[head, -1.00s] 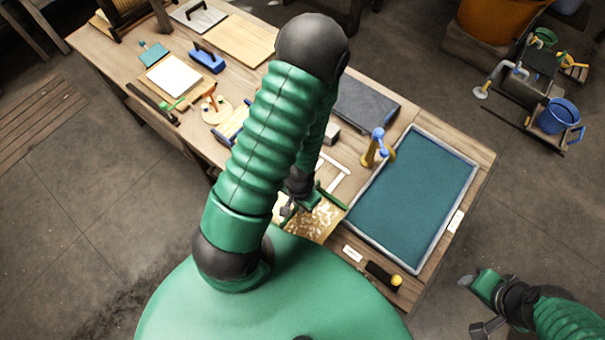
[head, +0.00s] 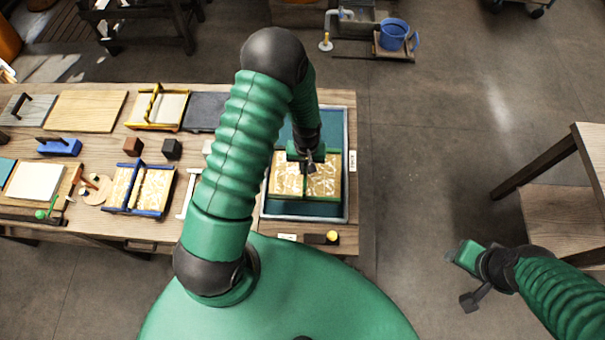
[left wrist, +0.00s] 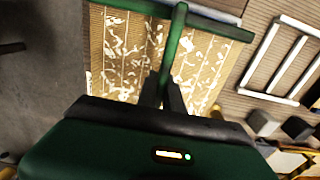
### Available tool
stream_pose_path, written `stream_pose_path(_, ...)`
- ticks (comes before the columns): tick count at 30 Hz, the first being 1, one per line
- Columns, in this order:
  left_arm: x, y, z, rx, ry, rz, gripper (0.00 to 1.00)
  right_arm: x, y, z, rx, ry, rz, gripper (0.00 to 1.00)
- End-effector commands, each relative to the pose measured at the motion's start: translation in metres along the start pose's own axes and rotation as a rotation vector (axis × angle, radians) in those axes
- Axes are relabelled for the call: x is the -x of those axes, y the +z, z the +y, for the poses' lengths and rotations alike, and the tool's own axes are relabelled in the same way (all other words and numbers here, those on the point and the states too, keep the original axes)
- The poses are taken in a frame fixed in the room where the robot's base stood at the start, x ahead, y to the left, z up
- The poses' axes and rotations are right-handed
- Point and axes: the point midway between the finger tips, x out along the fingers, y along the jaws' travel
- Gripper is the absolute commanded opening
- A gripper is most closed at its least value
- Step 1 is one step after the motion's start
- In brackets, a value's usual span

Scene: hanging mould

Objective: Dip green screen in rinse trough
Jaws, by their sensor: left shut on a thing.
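The green screen (head: 328,177) is a golden mesh panel with pale patches and a green bar across it. My left gripper (head: 306,163) is shut on its green bar (left wrist: 176,45); the mesh (left wrist: 120,55) spreads beyond the fingers in the left wrist view. In the head view the screen lies inside the outline of the rinse trough (head: 346,205), a grey-rimmed tray of teal water. I cannot tell whether the screen touches the water. My right gripper (head: 467,279) is out over the floor at the right, away from the table; its jaw opening is unclear.
A blue-framed mould (head: 167,196) and a yellow-framed one (head: 184,110) lie on the table left of the trough. A white frame (head: 187,190) lies beside my arm. A black tool with a yellow knob (head: 332,236) is at the table's front edge. A wooden stand (head: 560,205) is right.

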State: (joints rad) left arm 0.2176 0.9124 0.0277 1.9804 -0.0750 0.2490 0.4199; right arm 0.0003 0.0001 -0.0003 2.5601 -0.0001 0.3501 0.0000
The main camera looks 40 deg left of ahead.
Motion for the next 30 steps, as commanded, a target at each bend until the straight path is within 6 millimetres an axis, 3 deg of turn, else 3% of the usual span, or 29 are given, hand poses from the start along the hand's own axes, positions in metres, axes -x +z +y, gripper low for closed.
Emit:
stream_pose_path(5,-0.009,-0.001,0.002,0.004,-0.002,-0.001,0.00,-0.008,0.002,0.000,0.001,0.000,0.000,0.50)
stream_pose_path(30,-0.110,0.000,0.003,0.003,-0.004,0.000,0.00,-0.085,0.020,0.000,0.001,0.000,0.000,0.50)
